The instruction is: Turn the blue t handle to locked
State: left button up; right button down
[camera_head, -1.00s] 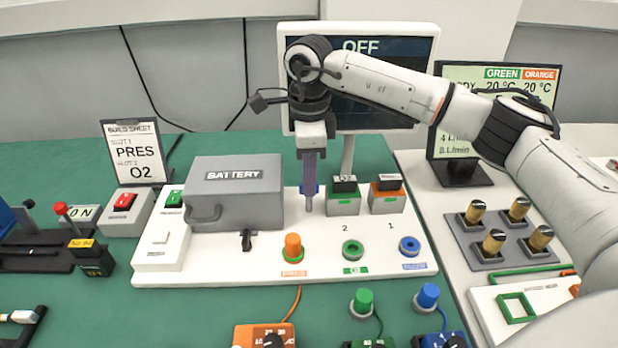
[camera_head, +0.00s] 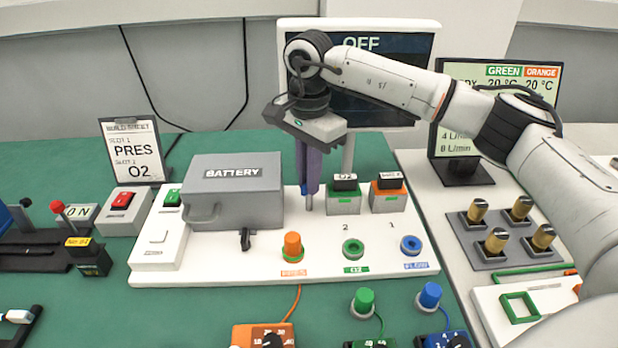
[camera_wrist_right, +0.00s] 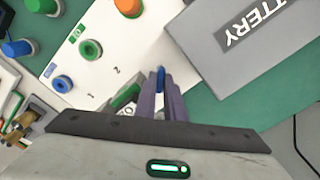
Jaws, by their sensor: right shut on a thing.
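The blue T handle (camera_wrist_right: 160,77) shows as a small blue piece between the purple fingers in the right wrist view. In the head view its grey stem (camera_head: 309,204) stands upright on the white panel (camera_head: 205,268), just right of the battery box. My right gripper (camera_head: 309,188) points down over it, shut on the handle. The fingers hide most of the handle, so I cannot read its angle or any lock marking. My left gripper is not in view.
The grey battery box (camera_head: 240,188) stands close left of the gripper. Two small labelled blocks (camera_head: 344,200) (camera_head: 388,198) stand close right. A screen (camera_head: 400,75) reading OFF is behind. Orange, green and blue ports (camera_head: 411,244) line the panel's front.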

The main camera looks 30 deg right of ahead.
jog(key=n, duration=0.4)
jog(key=shift+n, duration=0.4)
jog(key=shift+n+b, duration=0.3)
jog(key=shift+n, duration=2.2)
jog(key=shift+r, duration=0.1)
jog(key=c, duration=1.8)
grip_release()
jog(key=shift+c, duration=0.2)
notch_tip(320, 180, up, 10)
